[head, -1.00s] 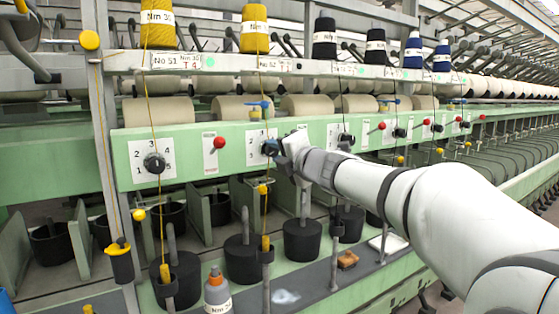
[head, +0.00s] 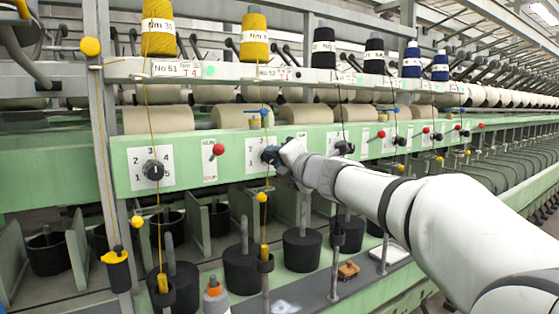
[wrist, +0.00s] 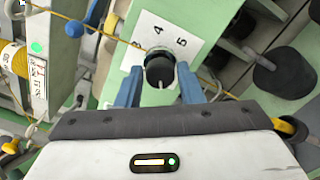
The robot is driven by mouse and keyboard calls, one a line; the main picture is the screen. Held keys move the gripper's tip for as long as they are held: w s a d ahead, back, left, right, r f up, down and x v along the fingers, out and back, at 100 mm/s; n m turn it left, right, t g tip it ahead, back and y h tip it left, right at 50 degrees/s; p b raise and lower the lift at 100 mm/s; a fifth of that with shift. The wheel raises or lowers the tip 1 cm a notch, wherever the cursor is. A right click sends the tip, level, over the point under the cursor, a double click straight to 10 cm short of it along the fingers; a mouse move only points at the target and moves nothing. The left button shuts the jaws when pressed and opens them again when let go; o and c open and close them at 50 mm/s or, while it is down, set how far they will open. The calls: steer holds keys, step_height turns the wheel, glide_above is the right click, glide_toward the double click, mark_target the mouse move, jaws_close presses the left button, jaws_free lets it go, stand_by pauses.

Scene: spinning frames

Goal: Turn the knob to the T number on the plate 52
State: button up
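My gripper (head: 270,155) is at the black knob of the second station, below the plate 52 (head: 274,73). In the wrist view the knob (wrist: 160,72) sits between the two blue fingers (wrist: 160,80), one on each side. The fingers look open around it, with narrow gaps; I cannot tell whether either touches. The white dial card (wrist: 178,32) shows the numbers 4 and 5, with a 3 partly covered. The knob's pointer mark is not clear. The plate's T number is too small to read surely; a plate also shows at the wrist view's left (wrist: 38,85).
The first station has its own knob (head: 153,170) and the plate No 51 (head: 172,68). A red ball lever (head: 218,149) stands between the two dials. A yellow thread (head: 265,110) hangs down close to my gripper. Black pots (head: 302,249) stand below.

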steer(key=o, duration=0.3)
steer(key=shift+v, duration=3.9)
steer(key=s+d+f+m+g+h+p, duration=0.1)
steer(key=s+d+f+m+h+p, duration=0.2)
steer(key=d+m+h+p, duration=0.5)
steer(key=s+d+f+m+g+h+p, duration=0.1)
steer(key=s+d+f+m+h+p, duration=0.15)
steer(key=d+m, duration=0.65)
steer(key=s+a+f+m+g+p, duration=0.1)
steer(key=s+f+m+g+p, duration=0.1)
steer(key=s, duration=0.5)
steer(key=s+a+f+m+g+p, duration=0.1)
steer(key=s+f+m+g+p, duration=0.1)
steer(key=s+f+m+g, duration=0.3)
steer(key=s+a+f+m+g+p, duration=0.1)
steer(key=s+f+m+g+p, duration=0.1)
steer(key=s+f+m, duration=0.3)
steer(key=shift+s+a+m+g+y, duration=0.15)
steer(key=shift+s+m+g, duration=0.3)
steer(key=shift+s, duration=0.7)
steer(key=shift+s+a+m+g+y, duration=0.1)
steer(key=shift+s+m+g, duration=0.15)
steer(key=shift+s+m, duration=0.6)
